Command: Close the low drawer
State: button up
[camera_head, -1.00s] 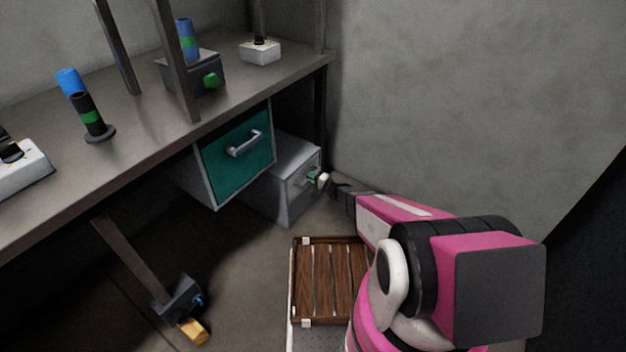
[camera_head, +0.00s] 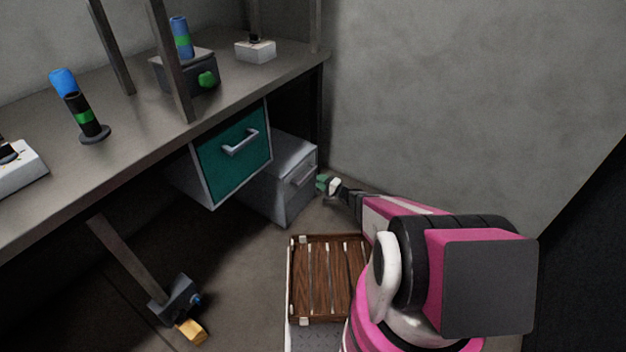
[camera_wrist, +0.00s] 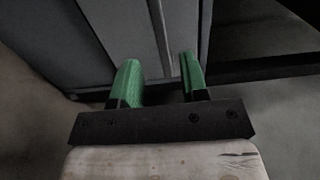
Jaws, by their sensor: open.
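The low drawer (camera_head: 300,175) is the front of a grey box unit on the floor under the bench, with a light bar handle. Its front looks flush or nearly flush with the unit; I cannot tell if a small gap is left. My gripper (camera_head: 323,184) has green fingertips and is just right of the drawer front, apart from the handle. In the wrist view, the open green fingers (camera_wrist: 161,80) point at the grey front (camera_wrist: 115,35), with nothing between them. A pale vertical bar, apparently the handle, shows ahead of them.
A teal drawer (camera_head: 233,165) with a handle hangs under the bench (camera_head: 120,135), left of the low unit. A wall (camera_head: 440,90) bounds the right side.

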jog(key=shift+v, duration=1.15)
jog(key=s+a+r+n+g+h, duration=0.25)
jog(key=s+r+n+g, duration=0.35)
jog(key=s+r+g, duration=0.5)
jog(key=s+d+r+n+h, duration=0.1)
jog(key=s+d+r+h, duration=1.1)
jog(key=r, duration=0.4)
jog(key=shift+s+r, duration=0.2)
jog(key=shift+s, duration=0.25)
